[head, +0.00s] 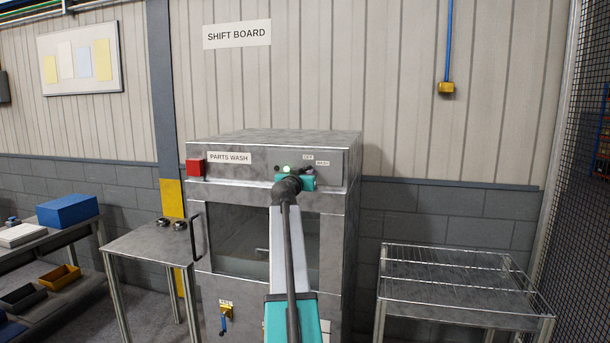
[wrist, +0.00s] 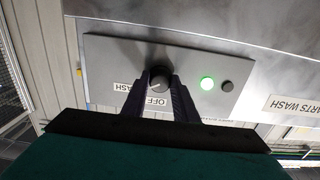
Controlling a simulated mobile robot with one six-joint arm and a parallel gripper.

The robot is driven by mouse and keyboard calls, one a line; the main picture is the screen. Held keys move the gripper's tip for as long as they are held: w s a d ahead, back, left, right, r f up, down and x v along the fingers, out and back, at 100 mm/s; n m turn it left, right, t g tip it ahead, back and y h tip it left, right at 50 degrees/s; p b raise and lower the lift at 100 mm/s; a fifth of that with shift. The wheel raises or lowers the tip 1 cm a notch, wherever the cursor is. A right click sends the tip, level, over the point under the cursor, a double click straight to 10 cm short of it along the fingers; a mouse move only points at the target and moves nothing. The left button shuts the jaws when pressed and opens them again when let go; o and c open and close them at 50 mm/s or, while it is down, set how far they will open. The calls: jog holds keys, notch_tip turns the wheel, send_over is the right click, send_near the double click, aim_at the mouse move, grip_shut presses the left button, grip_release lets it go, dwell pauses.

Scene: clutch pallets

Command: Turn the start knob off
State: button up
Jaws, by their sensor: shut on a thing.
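The start knob is a dark round knob (wrist: 159,75) on the grey control panel (wrist: 110,60) of the parts washer. In the wrist view my gripper (wrist: 160,84) has one finger on each side of the knob and is shut on it. A pale mark shows on the knob's face; its exact direction is hard to tell. The OFF and WASH labels sit beside the knob, partly cut by the fingers. A green light (wrist: 207,83) is lit on the panel. In the head view my gripper (head: 309,176) is at the panel's right part and mostly hides the knob.
The washer (head: 335,225) has a closed glass door (head: 235,235) below the panel and a red button (head: 195,167) at upper left. A metal side table (head: 145,240) stands left, a wire rack (head: 450,260) right. A dark button (wrist: 226,86) sits beside the green light.

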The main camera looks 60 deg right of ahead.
jog(key=shift+d+r+n+b, duration=0.1)
jog(key=shift+n+b, duration=0.25)
jog(key=shift+n, duration=0.05)
jog(key=n+b, duration=0.2)
jog(key=n, duration=0.2)
jog(key=n+b, duration=0.1)
jog(key=n, duration=0.2)
jog(key=shift+s+r+n, duration=0.1)
jog(key=shift+r+n, duration=0.05)
jog(key=shift+n, duration=0.15)
jog(key=shift+r+n, duration=0.1)
jog(key=shift+n, duration=1.6)
jog(key=o, duration=1.1)
jog(key=shift+c, duration=0.2)
jog(key=shift+d+f, duration=0.1)
jog(key=shift+f, duration=0.15)
jog(key=shift+a, duration=0.25)
